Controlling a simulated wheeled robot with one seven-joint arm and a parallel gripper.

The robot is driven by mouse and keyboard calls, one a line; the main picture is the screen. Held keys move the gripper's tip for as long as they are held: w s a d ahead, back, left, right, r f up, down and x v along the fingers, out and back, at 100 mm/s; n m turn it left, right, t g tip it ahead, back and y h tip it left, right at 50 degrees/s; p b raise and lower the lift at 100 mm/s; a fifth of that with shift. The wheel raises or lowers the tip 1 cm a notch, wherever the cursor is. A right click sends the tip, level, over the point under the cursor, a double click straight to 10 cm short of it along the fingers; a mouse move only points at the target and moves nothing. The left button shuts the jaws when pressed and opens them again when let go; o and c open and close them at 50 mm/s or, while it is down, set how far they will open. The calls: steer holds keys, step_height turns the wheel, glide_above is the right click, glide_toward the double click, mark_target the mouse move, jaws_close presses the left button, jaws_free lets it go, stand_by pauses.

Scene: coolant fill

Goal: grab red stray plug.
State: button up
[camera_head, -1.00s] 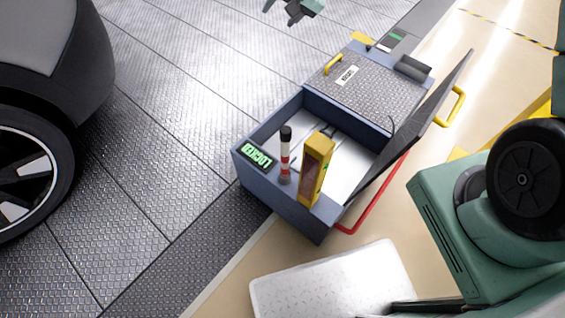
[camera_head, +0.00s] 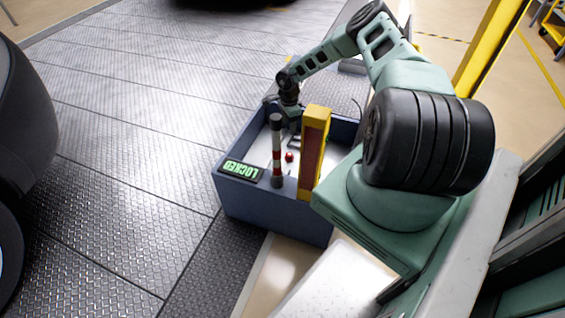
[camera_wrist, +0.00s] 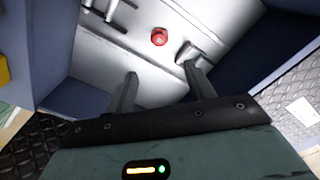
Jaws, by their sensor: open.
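The red plug (camera_head: 289,157) is a small round piece on the pale floor of the open blue box. It also shows in the wrist view (camera_wrist: 159,37), ahead of my fingertips and roughly between their lines. My gripper (camera_head: 292,118) reaches down into the box from its far side. In the wrist view my gripper (camera_wrist: 160,72) is open with nothing between its fingers. The plug is apart from both fingers.
The blue box (camera_head: 262,202) has a green LOCKED display (camera_head: 241,170), a red-and-white striped post (camera_head: 277,160) and a yellow upright block (camera_head: 313,150) at its near side. Dark tool-like pieces (camera_wrist: 110,12) lie on the box floor. A pale panel (camera_head: 338,285) is in front.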

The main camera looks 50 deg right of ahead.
steer(key=b, duration=0.9)
glide_above(289, 154)
steer(key=f, duration=1.1)
steer(key=shift+w+a+f, duration=0.1)
steer(key=shift+w+f, duration=0.1)
steer(key=shift+f, duration=0.15)
steer(key=f+b, duration=0.3)
steer(key=f, duration=0.2)
steer(key=shift+s, duration=0.2)
steer(key=c, duration=1)
